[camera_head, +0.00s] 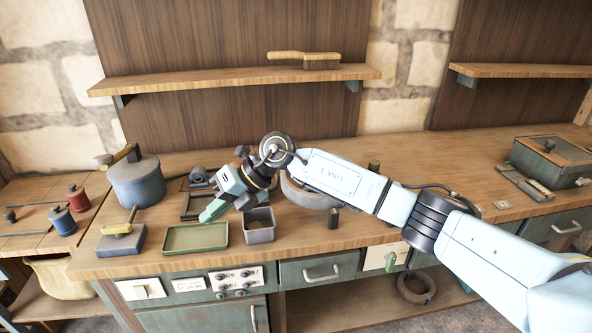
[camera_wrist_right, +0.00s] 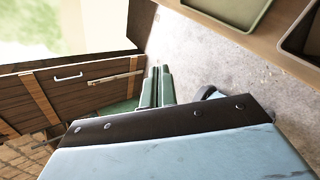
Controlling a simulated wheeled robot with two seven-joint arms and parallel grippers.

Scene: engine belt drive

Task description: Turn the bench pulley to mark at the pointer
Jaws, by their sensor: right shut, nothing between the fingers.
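My right gripper (camera_head: 209,214) is shut and empty above the bench, over the edge of the green tray and left of the grey bin. In the right wrist view its two green fingers (camera_wrist_right: 158,80) lie together with nothing between them. A round grey rim (camera_head: 312,196), which may be the bench pulley, sits on the bench behind my right forearm. The arm covers much of it. A small dark post (camera_head: 333,217) stands at its front and may be the pointer. I cannot make out a mark. My left gripper is not in view.
The green tray (camera_head: 195,249) and grey bin (camera_head: 259,235) stand near the front edge. A blue-grey pot (camera_head: 137,184), a stamp-like block (camera_head: 122,241) and spools (camera_head: 76,197) are left. A box (camera_head: 548,165) stands right.

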